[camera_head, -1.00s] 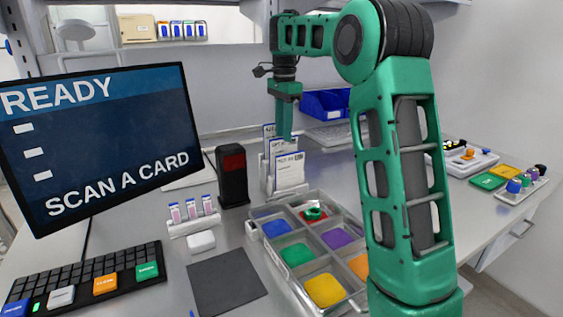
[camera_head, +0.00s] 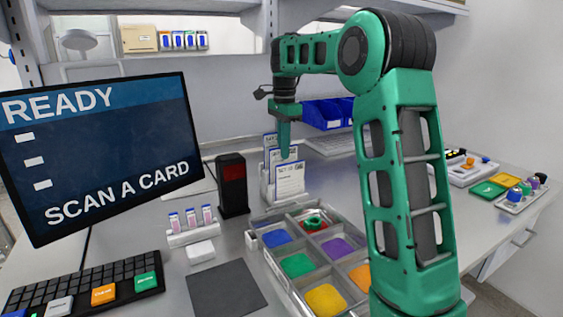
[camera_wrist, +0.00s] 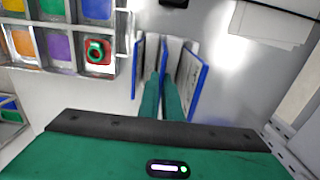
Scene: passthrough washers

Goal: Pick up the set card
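White cards with blue edges stand upright in a holder on the table. The front card (camera_head: 290,178) carries print that seems to begin with "SET", too small to read fully; another card (camera_head: 271,142) stands behind it. My gripper (camera_head: 284,154) points down at the top of the cards. In the wrist view, my gripper's two fingers (camera_wrist: 162,82) are a narrow gap apart, with the blue edge of a middle card (camera_wrist: 164,55) between or just beyond their tips. Contact cannot be made out. Blue-edged cards also show to the left (camera_wrist: 138,68) and right (camera_wrist: 197,82).
A black reader-like box (camera_head: 232,185) stands left of the cards. A sorting tray (camera_head: 258,222) with coloured compartments lies in front. A monitor (camera_head: 100,150) reads "READY, SCAN A CARD". A dark mat (camera_head: 226,290) and a keyboard (camera_head: 75,285) lie at the front left.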

